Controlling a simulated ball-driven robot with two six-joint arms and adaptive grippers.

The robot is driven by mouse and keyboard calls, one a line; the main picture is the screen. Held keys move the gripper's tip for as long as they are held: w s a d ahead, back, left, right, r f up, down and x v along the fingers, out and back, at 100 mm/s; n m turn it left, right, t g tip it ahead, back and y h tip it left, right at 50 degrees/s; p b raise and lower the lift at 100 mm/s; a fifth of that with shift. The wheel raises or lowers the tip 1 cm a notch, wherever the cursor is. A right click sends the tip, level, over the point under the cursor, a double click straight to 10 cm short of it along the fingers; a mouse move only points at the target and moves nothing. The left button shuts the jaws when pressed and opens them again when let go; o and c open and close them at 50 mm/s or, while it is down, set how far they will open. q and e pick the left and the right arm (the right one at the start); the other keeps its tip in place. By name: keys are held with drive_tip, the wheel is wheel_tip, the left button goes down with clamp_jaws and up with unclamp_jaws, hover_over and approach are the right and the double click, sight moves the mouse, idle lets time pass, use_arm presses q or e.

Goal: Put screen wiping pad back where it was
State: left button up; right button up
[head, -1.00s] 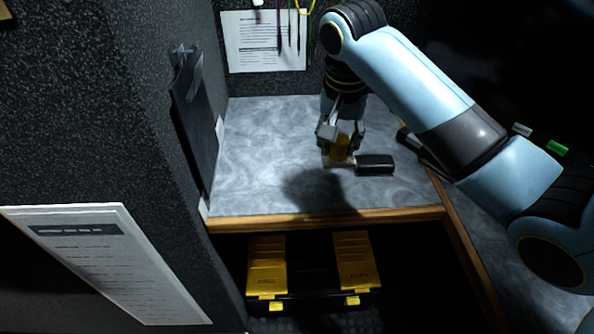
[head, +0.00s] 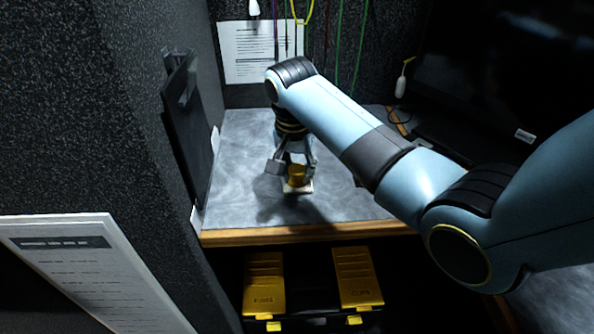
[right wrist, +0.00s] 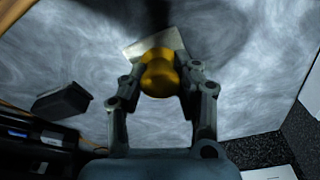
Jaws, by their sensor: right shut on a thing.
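The screen wiping pad (head: 301,188) is a pale flat rectangle with a round amber knob (head: 296,174) on top. My right gripper (head: 294,168) points down over the grey marbled counter and is shut on the knob. In the right wrist view the amber knob (right wrist: 160,74) sits between the fingers, with the pale pad (right wrist: 148,44) beyond it. The pad is low over the counter; I cannot tell whether it touches. My left gripper is not in view.
The counter (head: 237,150) is clear left of the pad. A black block (right wrist: 62,102) lies on it in the right wrist view. A dark clipboard (head: 188,135) hangs on the left partition. Cables hang at the back. A black and yellow toolbox (head: 265,285) stands below.

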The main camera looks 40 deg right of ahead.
sight(295, 175)
drive_tip(key=o, duration=1)
drive_tip(key=r+p, duration=0.1)
drive_tip(key=r, duration=0.3)
drive_tip(key=a+r, duration=0.1)
drive_tip(key=r, duration=0.3)
drive_tip(key=s+r+p, duration=0.1)
drive_tip(key=r, duration=0.3)
drive_tip(key=shift+a+p, duration=0.2)
drive_tip(key=shift+p, duration=0.15)
